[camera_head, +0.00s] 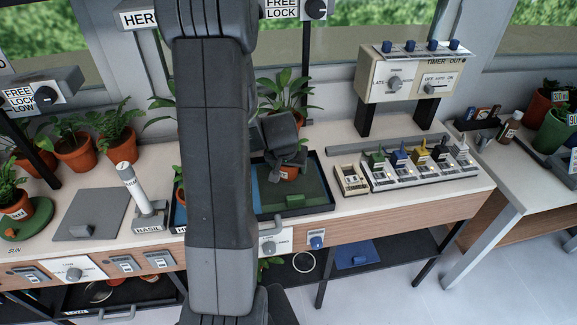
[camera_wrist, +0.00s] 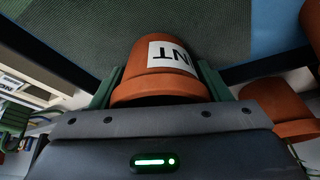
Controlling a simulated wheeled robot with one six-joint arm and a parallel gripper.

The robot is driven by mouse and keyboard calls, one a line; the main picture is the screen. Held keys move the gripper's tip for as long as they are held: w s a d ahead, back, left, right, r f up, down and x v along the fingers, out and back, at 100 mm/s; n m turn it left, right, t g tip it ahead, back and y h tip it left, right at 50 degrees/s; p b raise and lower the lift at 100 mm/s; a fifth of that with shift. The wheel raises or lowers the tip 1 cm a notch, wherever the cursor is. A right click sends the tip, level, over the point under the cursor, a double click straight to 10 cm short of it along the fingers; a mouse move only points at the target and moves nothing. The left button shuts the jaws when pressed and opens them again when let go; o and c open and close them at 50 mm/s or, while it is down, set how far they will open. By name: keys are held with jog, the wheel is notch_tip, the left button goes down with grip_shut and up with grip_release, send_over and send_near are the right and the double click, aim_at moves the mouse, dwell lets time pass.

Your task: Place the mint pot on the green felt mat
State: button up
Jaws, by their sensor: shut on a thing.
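The mint pot (camera_head: 288,173) is a small terracotta pot. In the wrist view (camera_wrist: 150,88) its white label shows the letters "NT", upside down. My gripper (camera_head: 286,163) is shut on it, with a green finger on each side of the pot in the wrist view (camera_wrist: 160,80). The green felt mat (camera_head: 314,188) lies in a dark-rimmed tray, and the pot is over it in the head view. It also shows behind the pot in the wrist view (camera_wrist: 90,30). I cannot tell whether the pot touches the mat. The plant's leaves are mostly hidden by my gripper.
A blue mat (camera_wrist: 278,25) lies beside the green one. Another terracotta pot (camera_wrist: 278,105) shows at right in the wrist view. A potted plant (camera_head: 290,90) stands behind the tray, and a switch panel (camera_head: 420,172) to its right.

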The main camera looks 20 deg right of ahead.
jog(key=shift+f, duration=0.15)
jog(key=o, duration=1.1)
jog(key=shift+c, duration=0.2)
jog(key=shift+r, duration=0.2)
jog(key=shift+r, duration=0.25)
jog(key=v, duration=1.1)
jog(key=shift+r+p, duration=0.3)
jog(key=shift+p, duration=0.05)
jog(key=shift+s+f, duration=0.1)
jog(key=shift+f, duration=0.05)
